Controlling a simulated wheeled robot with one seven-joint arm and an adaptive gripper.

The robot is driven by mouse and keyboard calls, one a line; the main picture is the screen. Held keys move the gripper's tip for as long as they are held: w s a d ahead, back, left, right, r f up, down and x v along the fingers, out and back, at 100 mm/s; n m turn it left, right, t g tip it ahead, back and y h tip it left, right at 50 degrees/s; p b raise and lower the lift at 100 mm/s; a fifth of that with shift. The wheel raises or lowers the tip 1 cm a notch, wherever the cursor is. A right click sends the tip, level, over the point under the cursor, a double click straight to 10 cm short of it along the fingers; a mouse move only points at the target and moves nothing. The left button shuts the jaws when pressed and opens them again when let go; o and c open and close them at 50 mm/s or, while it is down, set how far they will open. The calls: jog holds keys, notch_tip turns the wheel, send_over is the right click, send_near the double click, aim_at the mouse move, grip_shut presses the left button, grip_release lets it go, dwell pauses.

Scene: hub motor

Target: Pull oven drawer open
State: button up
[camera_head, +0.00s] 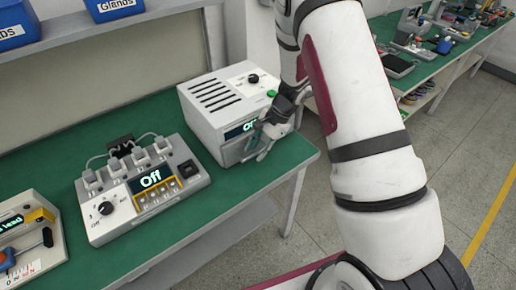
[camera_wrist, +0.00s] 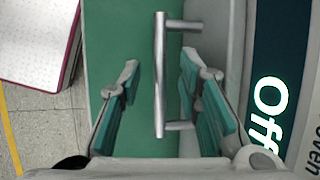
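The oven (camera_head: 213,112) is a white box with a slotted top and a lit display, standing at the right end of the green bench. Its display also shows in the wrist view (camera_wrist: 272,100) and reads "Off". The drawer's silver bar handle (camera_wrist: 160,75) stands out from the oven front in the wrist view. My gripper (camera_wrist: 158,68) is open, with one finger on each side of the handle and gaps between fingers and bar. In the head view my gripper (camera_head: 262,148) is at the oven front and hides part of it. The drawer looks closed.
The green bench (camera_head: 115,130) also carries a white control box (camera_head: 140,190) with an "Off" display and another device (camera_head: 28,240) at far left. Blue bins (camera_head: 112,8) sit on a shelf above. The floor (camera_head: 470,150) right of the bench is clear.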

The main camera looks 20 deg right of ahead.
grip_shut()
jog(key=s+d+p, duration=0.2)
jog(key=s+p, duration=0.1)
jog(key=s, duration=0.5)
jog(key=s+d+p, duration=0.3)
jog(key=s, duration=0.4)
jog(key=shift+s+p, duration=0.35)
jog(key=shift+s, duration=0.05)
jog(key=shift+d, duration=0.1)
grip_release()
jog(key=v, duration=1.2)
